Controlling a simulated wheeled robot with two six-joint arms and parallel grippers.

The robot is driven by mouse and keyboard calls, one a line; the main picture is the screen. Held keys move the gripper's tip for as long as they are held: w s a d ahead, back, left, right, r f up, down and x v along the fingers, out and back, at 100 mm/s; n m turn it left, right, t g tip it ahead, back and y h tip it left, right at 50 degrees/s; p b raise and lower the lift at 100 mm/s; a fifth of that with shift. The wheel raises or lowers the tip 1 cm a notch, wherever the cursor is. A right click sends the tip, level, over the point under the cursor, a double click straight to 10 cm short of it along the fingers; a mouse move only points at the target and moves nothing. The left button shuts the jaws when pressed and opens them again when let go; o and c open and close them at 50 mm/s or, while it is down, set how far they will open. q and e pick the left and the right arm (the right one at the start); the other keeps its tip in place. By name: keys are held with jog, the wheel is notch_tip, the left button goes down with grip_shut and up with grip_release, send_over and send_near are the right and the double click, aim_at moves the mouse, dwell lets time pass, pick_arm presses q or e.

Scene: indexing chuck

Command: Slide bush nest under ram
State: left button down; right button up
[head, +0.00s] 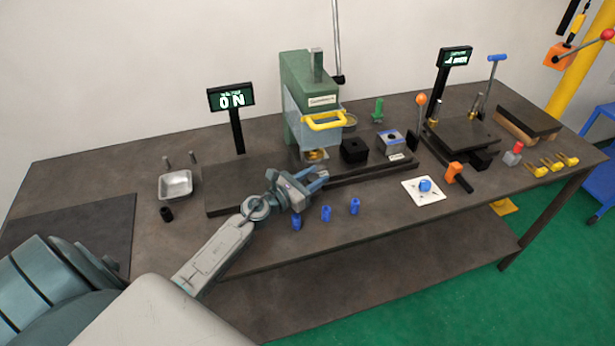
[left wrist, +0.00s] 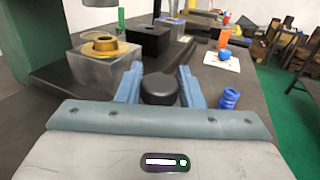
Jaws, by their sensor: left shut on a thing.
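The green arbor press (head: 297,90) stands at the back middle, with a yellow-handled clear guard (head: 310,125) at its front. A grey block with a brass ring (head: 316,156) sits low at the press; in the left wrist view, this block (left wrist: 98,68) is under and slightly in front of the ram end (left wrist: 100,3). A black block (head: 354,150) and a grey block (head: 391,143) are to its right on a dark rail (head: 370,172). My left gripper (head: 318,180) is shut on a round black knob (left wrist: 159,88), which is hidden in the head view. My right gripper is not in view.
Several blue bushes (head: 326,213) stand at the table's front edge, close to my left gripper. A white plate (head: 421,195) with a blue part lies right, beside an orange-topped item (head: 453,172). A metal tray (head: 175,185) and an ON display (head: 231,98) are left.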

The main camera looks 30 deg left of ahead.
pick_arm(q)
jog(key=shift+r, duration=0.1)
jog(key=c, duration=1.4)
grip_release()
jog(key=shift+d, duration=0.1)
jog(key=o, duration=0.4)
jog(key=shift+w, duration=0.1)
jog(key=shift+w+d, duration=0.1)
jog(key=shift+d, duration=0.05)
jog(key=shift+s+a+f, duration=0.2)
jog(key=shift+s+a, duration=0.05)
jog(key=shift+s, duration=0.3)
jog(key=b+v, duration=0.5)
jog(key=v, duration=0.3)
jog(key=shift+s, duration=0.15)
jog(key=shift+s+a+r+b, duration=0.15)
jog(key=shift+s+b, duration=0.45)
jog(key=shift+s, duration=0.05)
